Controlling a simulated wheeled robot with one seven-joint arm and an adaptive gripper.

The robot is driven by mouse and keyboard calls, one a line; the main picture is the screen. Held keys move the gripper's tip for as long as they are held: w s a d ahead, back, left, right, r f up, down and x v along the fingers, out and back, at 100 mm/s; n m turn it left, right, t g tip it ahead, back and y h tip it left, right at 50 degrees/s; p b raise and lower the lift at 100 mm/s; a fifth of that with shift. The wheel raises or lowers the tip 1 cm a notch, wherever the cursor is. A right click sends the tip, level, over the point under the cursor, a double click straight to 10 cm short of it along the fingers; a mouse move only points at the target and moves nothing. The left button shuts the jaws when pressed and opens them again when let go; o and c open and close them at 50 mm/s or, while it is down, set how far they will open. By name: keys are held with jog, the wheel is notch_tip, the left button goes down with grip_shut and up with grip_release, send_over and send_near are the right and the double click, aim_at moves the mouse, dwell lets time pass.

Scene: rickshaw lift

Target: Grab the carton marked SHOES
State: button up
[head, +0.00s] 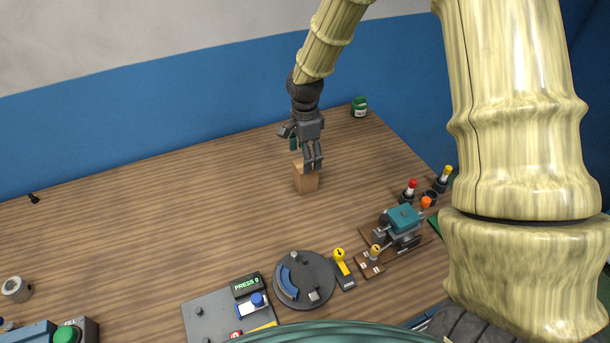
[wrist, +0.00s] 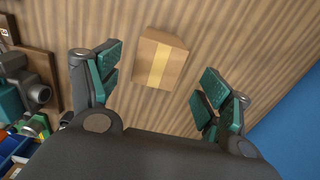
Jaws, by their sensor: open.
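A small brown carton (head: 306,182) stands on the wooden table near its middle, below my gripper (head: 313,162). In the wrist view the carton (wrist: 160,62) shows its top with a pale tape strip, lying ahead of and between the two teal-padded fingers of my gripper (wrist: 157,90). The fingers are spread wide, and neither appears to touch the carton. No SHOES marking is readable on the faces in view. In the head view my gripper partly covers the carton's top.
A green jar (head: 360,107) stands at the table's back right. A teal machine (head: 404,219) and red-topped and yellow-topped items (head: 409,190) are at right. A round dial plate (head: 303,280) and a press panel (head: 215,316) are in front.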

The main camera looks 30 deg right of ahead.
aim_at(305, 176)
jog(key=shift+s+f+p, duration=0.15)
jog(key=shift+f+p, duration=0.5)
jog(key=shift+f, duration=0.25)
jog(key=shift+f+p, duration=0.5)
jog(key=shift+f, duration=1.2)
jog(key=c, duration=1.5)
jog(key=shift+r, duration=0.15)
jog(key=shift+c, duration=0.2)
